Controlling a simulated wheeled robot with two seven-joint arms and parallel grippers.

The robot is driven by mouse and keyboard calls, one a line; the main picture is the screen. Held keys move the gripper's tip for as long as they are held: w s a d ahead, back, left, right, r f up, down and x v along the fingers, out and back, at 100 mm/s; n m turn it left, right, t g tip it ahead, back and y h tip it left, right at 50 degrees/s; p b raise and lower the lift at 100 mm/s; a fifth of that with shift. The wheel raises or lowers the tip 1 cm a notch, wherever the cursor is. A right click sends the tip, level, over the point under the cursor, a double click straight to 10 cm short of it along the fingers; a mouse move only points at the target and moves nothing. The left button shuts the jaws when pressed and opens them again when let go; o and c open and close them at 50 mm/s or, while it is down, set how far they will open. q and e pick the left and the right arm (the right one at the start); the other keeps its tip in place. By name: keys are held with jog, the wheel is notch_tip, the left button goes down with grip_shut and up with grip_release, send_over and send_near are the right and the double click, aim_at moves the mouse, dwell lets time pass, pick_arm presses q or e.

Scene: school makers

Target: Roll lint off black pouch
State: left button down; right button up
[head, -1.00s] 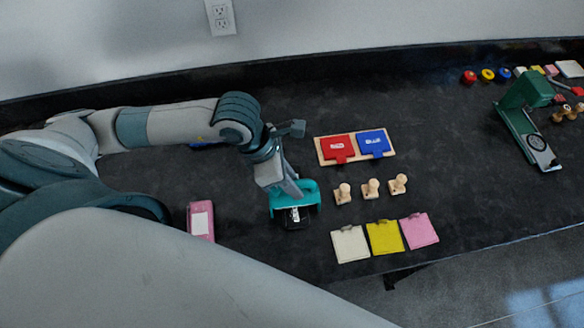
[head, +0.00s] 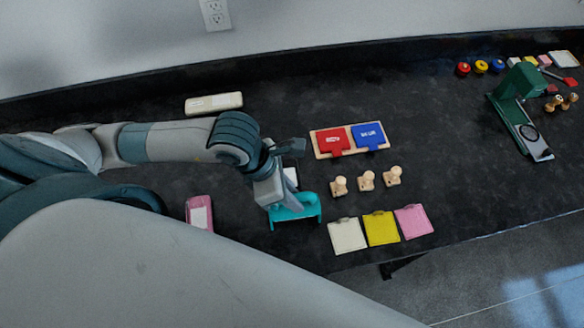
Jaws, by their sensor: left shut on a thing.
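My left gripper (head: 279,206) is shut on a teal frame-shaped tool (head: 298,207), which looks like the lint roller's handle. It holds the tool low over the dark worktop, left of the wooden stamps. I cannot make out the black pouch against the black top. A small white patch (head: 291,177) shows just behind the gripper; I cannot tell what it belongs to. Whether the tool touches anything below it is not clear. My right gripper is not in view.
To the right stand wooden stamps (head: 366,180), a tray with red and blue pads (head: 350,139), and cream, yellow and pink flat pieces (head: 381,228) near the front edge. A pink item (head: 199,212) and a cream item (head: 214,103) lie left. A green press (head: 519,105) stands far right.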

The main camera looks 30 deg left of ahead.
pick_arm(q)
jog(key=shift+s+d, duration=0.1)
jog(key=shift+s, duration=0.05)
dwell(0.3)
jog(key=shift+w+a+f+b, duration=0.1)
jog(key=shift+w+a+b, duration=0.25)
jog(key=shift+w+a, duration=0.35)
jog(key=shift+w+a+b, duration=0.3)
jog(key=shift+w+a, duration=0.15)
jog(key=shift+w, duration=0.45)
jog(key=shift+w+a+b, duration=0.6)
jog(key=shift+w+a, duration=0.35)
jog(key=shift+w, duration=0.4)
jog(key=shift+w+a+b, duration=0.6)
jog(key=shift+w+a, duration=0.35)
jog(key=shift+w, duration=0.35)
jog(key=shift+w+a+b, duration=0.6)
jog(key=shift+w+a, duration=0.35)
jog(key=shift+w, duration=0.4)
jog(key=shift+w+a+b, duration=0.3)
jog(key=shift+w+a, duration=0.15)
jog(key=shift+a, duration=0.15)
jog(key=shift+f, duration=0.1)
jog(key=shift+f, duration=0.1)
jog(key=shift+a, duration=0.1)
